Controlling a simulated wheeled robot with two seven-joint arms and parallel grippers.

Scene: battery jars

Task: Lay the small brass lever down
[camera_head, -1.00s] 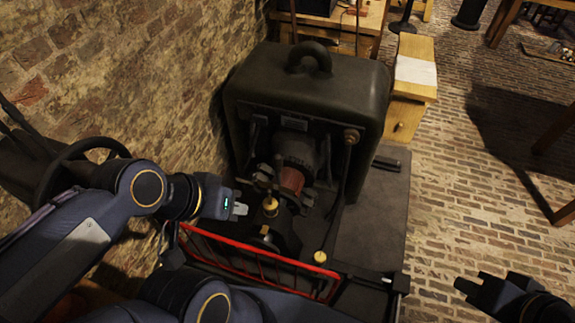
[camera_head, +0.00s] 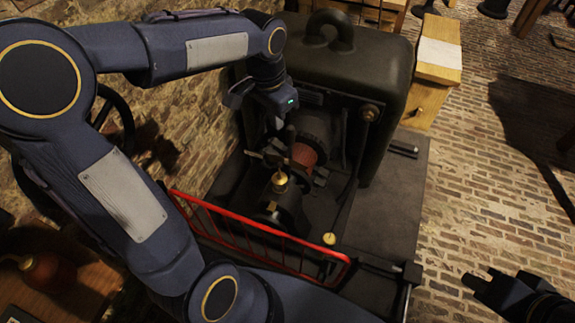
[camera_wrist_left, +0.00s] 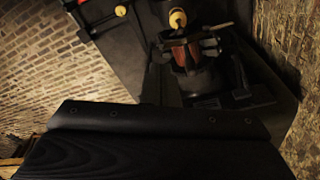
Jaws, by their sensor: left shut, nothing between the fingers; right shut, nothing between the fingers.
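A brass knob (camera_head: 280,180) stands on the dark machine in front of its reddish drum. It also shows at the top of the left wrist view (camera_wrist_left: 177,19). A second, paler brass knob (camera_head: 329,238) sits lower, by the red rail, and shows in the left wrist view (camera_wrist_left: 120,10). I cannot tell which knob belongs to the small lever. My left gripper (camera_head: 278,122) is shut and empty, in front of the machine's casing, above and apart from both knobs. My right gripper (camera_head: 482,282) is shut and empty over the brick floor at the lower right.
The dark casing (camera_head: 365,65) with a top handle stands behind the drum (camera_head: 305,155). A red rail (camera_head: 245,243) crosses in front. A brick wall (camera_head: 170,145) is on the left, a wooden cabinet (camera_head: 438,55) behind.

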